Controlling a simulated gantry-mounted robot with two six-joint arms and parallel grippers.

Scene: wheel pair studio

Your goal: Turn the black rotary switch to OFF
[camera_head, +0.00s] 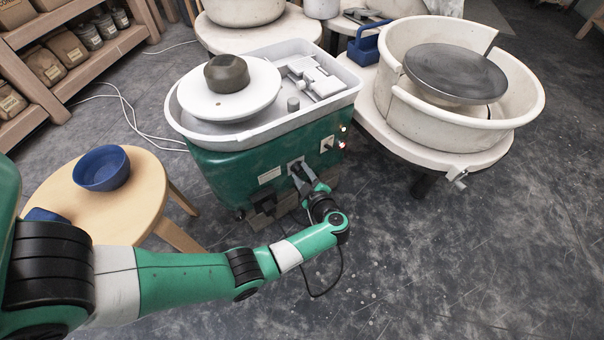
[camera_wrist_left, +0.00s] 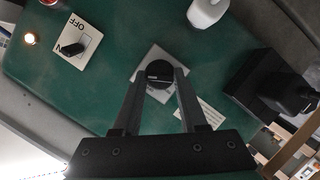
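The black rotary switch (camera_wrist_left: 160,74) is a round knob with a pale mark, on a light grey plate in the left wrist view. The plate is on the front of the green pottery wheel housing (camera_head: 215,172). My left gripper (camera_wrist_left: 160,71) has its two fingertips on either side of the knob, with the knob filling the gap; I cannot tell whether they press on it. In the head view my left gripper (camera_head: 298,170) is at the housing's front face and hides the knob. My right gripper is in neither view.
A second plate (camera_wrist_left: 80,42), with a black lever and lettering reading OFF, sits near a glowing lamp (camera_wrist_left: 29,39). A black box (camera_wrist_left: 252,80) juts from the housing. A stool (camera_head: 140,190) with a blue bowl (camera_head: 101,168) stands left; another wheel (camera_head: 455,72) stands right.

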